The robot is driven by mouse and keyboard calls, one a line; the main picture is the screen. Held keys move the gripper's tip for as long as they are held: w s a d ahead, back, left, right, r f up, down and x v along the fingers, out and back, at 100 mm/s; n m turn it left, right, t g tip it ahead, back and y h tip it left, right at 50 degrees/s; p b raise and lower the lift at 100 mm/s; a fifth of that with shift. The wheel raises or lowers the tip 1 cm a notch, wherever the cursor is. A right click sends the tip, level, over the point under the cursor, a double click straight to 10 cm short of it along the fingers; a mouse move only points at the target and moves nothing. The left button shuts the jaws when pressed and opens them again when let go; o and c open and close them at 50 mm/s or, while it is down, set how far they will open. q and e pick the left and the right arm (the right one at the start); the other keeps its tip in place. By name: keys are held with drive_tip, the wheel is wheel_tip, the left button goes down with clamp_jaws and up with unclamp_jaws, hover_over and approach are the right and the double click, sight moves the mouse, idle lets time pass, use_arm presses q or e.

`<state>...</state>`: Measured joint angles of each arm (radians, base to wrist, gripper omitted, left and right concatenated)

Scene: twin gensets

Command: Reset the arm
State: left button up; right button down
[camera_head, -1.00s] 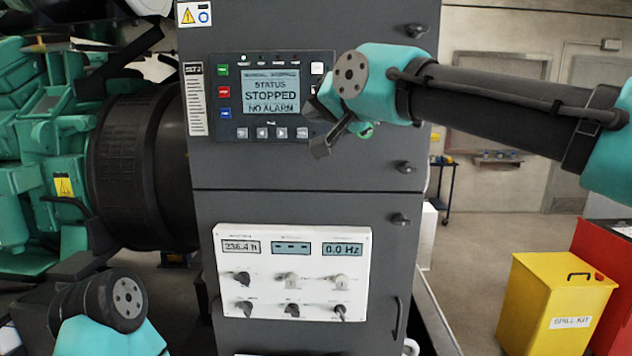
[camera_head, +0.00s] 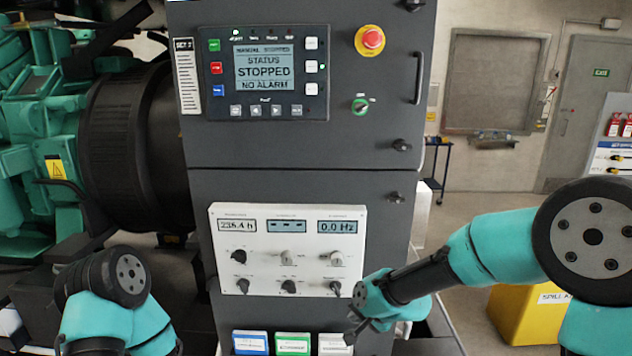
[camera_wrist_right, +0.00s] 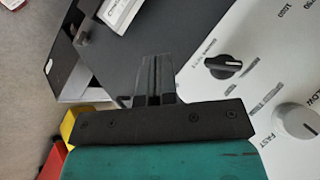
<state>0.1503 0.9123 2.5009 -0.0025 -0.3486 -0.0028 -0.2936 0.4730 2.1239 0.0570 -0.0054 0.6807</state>
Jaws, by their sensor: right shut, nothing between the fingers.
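My right gripper (camera_head: 352,334) is in front of the lower right part of the grey control cabinet (camera_head: 290,182), near the bottom right corner of the white knob panel (camera_head: 225,285). Its fingers are shut and empty; in the right wrist view the shut fingers (camera_wrist_right: 156,78) show beside a black knob (camera_wrist_right: 222,66) on that panel. My left arm shows at the lower left of the head view, but its gripper fingers are out of sight. The controller (camera_head: 318,100) screen reads STOPPED, NO ALARM.
A red emergency stop (camera_head: 370,40) and a green switch (camera_head: 360,105) sit on the upper cabinet door. Blue, green and white label boxes (camera_head: 292,344) are below the panel. A yellow spill kit bin (camera_head: 510,315) stands at right. Green engine parts (camera_head: 30,130) fill the left.

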drive_tip(key=s+d+f+n+g, duration=0.1)
drive_tip(key=s+d+f, duration=0.15)
drive_tip(key=f, duration=0.35)
drive_tip(key=s+d+f+g+h, duration=0.1)
drive_tip(key=s+d+f, duration=0.15)
drive_tip(key=f, duration=0.35)
drive_tip(key=s+d+f+n+g, duration=0.1)
drive_tip(key=s+d+f, duration=0.15)
drive_tip(key=f, duration=0.35)
use_arm(q)
drive_tip(key=shift+s+a, duration=0.2)
drive_tip(key=shift+a, duration=0.15)
use_arm(e)
drive_tip(key=s+d+f+n+g, duration=0.2)
drive_tip(key=s+d+f, duration=0.2)
drive_tip(key=s+f, duration=0.8)
drive_tip(key=s, duration=0.3)
drive_tip(key=shift+n, duration=0.3)
use_arm(q)
drive_tip(key=shift+c, duration=0.5)
use_arm(e)
drive_tip(key=shift+w, duration=0.1)
